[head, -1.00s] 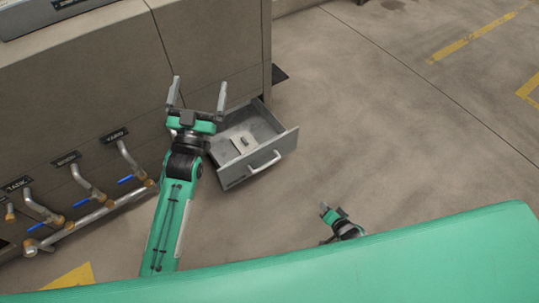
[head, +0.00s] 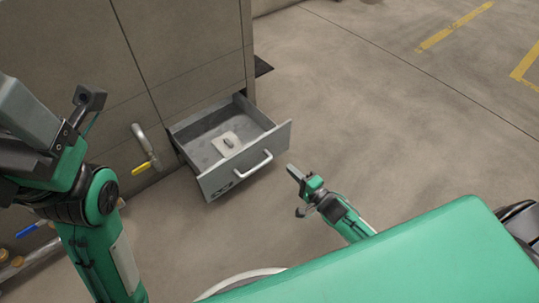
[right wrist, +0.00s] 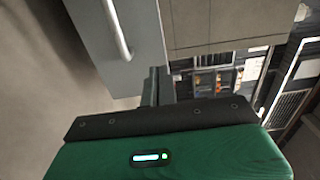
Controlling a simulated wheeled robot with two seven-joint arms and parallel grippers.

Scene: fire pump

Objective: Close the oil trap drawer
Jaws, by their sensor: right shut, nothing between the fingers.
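The oil trap drawer (head: 205,190) is grey and stands pulled out from the low part of the tan cabinet. Its open tray shows a pale plate with a small knob. The drawer handle (head: 254,166) is a light bar on the front. My right gripper (head: 292,171) is shut and empty, a little to the right of the drawer front and apart from it. In the right wrist view, the shut fingers (right wrist: 152,86) show beside the grey drawer front (right wrist: 85,22). My left gripper (head: 30,112) is at the left edge, partly out of frame; its jaw opening cannot be made out.
The tan cabinet (head: 185,45) fills the upper left. A pipe with a yellow lever (head: 141,168) stands out from it, left of the drawer. More pipes with a blue lever (head: 27,230) are at the lower left. Open concrete floor (head: 380,120) lies to the right.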

